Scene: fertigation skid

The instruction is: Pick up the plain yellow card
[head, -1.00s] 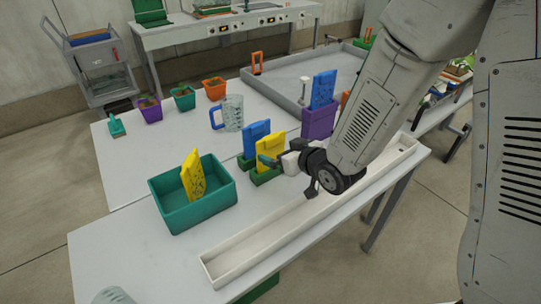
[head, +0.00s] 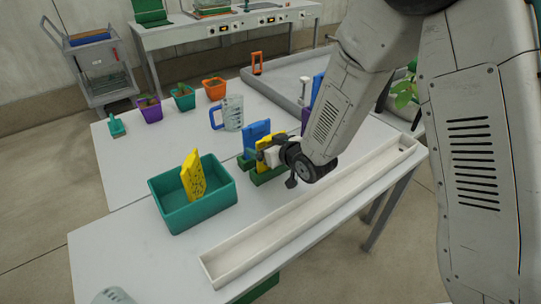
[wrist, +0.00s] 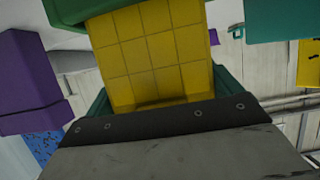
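A yellow card (head: 262,160) stands in a small green holder (head: 268,175) on the table, partly hidden by my gripper (head: 270,155) in the head view. In the wrist view the yellow card (wrist: 155,55) fills the middle, with grid lines and no specks on the visible part. Its far end is at the green holder (wrist: 80,8). Its near end runs to the dark edge of my gripper. My gripper is at the card; whether the fingers are closed on it is hidden. Another yellow card (head: 193,176), with dark specks, leans in a teal bin (head: 215,205).
A blue card (head: 255,133) stands just behind the yellow card. A purple container (wrist: 35,85) is close by in the wrist view. A long white trough (head: 300,220) lies along the front edge. A jug (head: 232,113) and several potted plants stand farther back.

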